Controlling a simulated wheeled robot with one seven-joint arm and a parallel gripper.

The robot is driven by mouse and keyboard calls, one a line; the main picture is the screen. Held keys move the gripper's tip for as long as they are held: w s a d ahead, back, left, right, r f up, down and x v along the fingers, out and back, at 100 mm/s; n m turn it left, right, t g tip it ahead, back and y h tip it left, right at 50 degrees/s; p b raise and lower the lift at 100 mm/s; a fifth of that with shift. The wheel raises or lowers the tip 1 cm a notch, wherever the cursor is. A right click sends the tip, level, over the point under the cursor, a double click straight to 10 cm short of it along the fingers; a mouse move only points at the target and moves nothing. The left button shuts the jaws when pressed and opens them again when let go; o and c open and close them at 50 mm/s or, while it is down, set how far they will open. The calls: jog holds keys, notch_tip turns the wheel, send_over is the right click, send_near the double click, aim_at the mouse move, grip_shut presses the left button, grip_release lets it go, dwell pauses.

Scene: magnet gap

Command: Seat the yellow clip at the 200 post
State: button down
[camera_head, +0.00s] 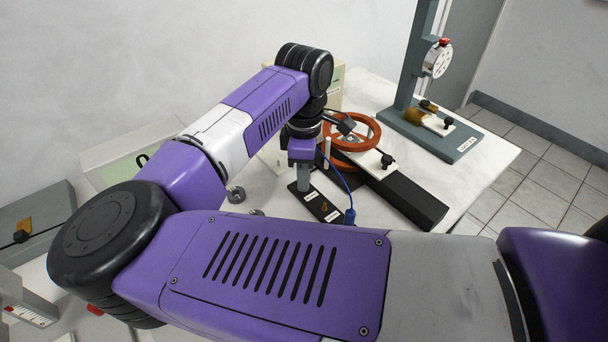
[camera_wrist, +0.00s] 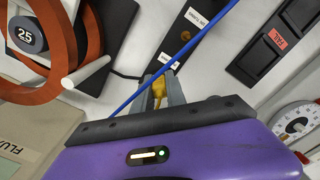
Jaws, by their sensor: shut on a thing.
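My gripper (camera_wrist: 164,88) is shut on the yellow clip (camera_wrist: 158,91), which shows between the grey fingers in the wrist view. In the head view my gripper (camera_head: 303,182) points down at the black strip (camera_head: 322,207), and the clip cannot be made out there. The strip also shows in the wrist view (camera_wrist: 199,42), with white labels and a small orange-brown spot. One label lies close to the fingertips; its print is too small to read surely, so I cannot tell which post is the 200. Whether the clip touches a post is hidden.
A blue cable (camera_wrist: 190,50) crosses close by the fingers. Red coil rings (camera_head: 365,130) and a white rod (camera_wrist: 86,72) stand beside the strip. A long black rail (camera_head: 410,200) lies to the right. A grey stand with a dial (camera_head: 438,60) is at the back right.

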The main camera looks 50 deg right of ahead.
jog(key=c, duration=1.3)
grip_release()
notch_tip(320, 180, up, 8)
jog(key=shift+f, duration=0.15)
